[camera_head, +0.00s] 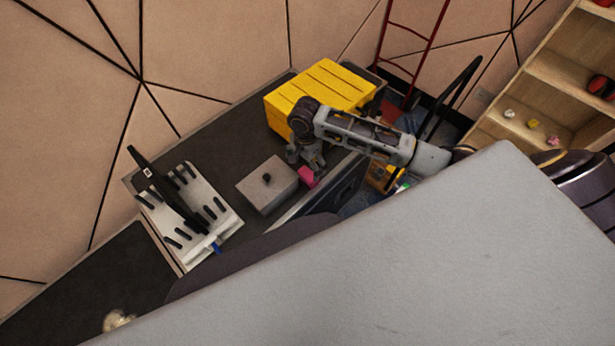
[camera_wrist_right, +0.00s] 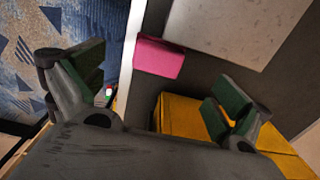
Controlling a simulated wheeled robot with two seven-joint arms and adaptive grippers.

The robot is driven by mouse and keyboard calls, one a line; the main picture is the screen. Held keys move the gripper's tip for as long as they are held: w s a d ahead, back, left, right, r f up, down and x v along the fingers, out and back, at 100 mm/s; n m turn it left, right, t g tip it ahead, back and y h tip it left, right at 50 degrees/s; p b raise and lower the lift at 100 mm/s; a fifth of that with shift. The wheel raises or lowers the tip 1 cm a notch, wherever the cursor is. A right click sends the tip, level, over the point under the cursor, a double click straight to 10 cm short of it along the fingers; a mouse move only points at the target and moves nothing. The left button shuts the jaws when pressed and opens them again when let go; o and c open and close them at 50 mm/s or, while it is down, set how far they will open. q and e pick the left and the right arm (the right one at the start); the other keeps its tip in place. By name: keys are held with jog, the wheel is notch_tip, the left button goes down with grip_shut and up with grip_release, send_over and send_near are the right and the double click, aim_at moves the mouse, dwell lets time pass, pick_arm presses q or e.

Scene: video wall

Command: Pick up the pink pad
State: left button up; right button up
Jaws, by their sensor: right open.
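The pink pad (camera_head: 307,177) lies on the dark counter top near its front edge, beside a light grey box with a dark knob (camera_head: 266,185). In the right wrist view the pink pad (camera_wrist_right: 158,57) is a small block, ahead of the fingers and between them in the picture. My right gripper (camera_head: 311,160) hangs close to the pad in the head view, partly hiding the space behind it. In the right wrist view my right gripper (camera_wrist_right: 158,88) has its two green-padded fingers spread wide, with nothing held between them. My left gripper does not show.
A yellow case (camera_head: 320,92) stands on the counter behind my right arm. A white rack with black handles (camera_head: 190,213) stands at the left. A wooden shelf (camera_head: 545,85) and a red ladder (camera_head: 410,40) are at the right. A grey surface covers the foreground.

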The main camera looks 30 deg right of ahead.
aim_at(306, 175)
jog(key=shift+f, duration=1.55)
jog(key=shift+f, duration=0.1)
jog(key=shift+f, duration=2.5)
jog(key=shift+c, duration=0.4)
jog(key=shift+s, duration=0.1)
jog(key=c, duration=1.2)
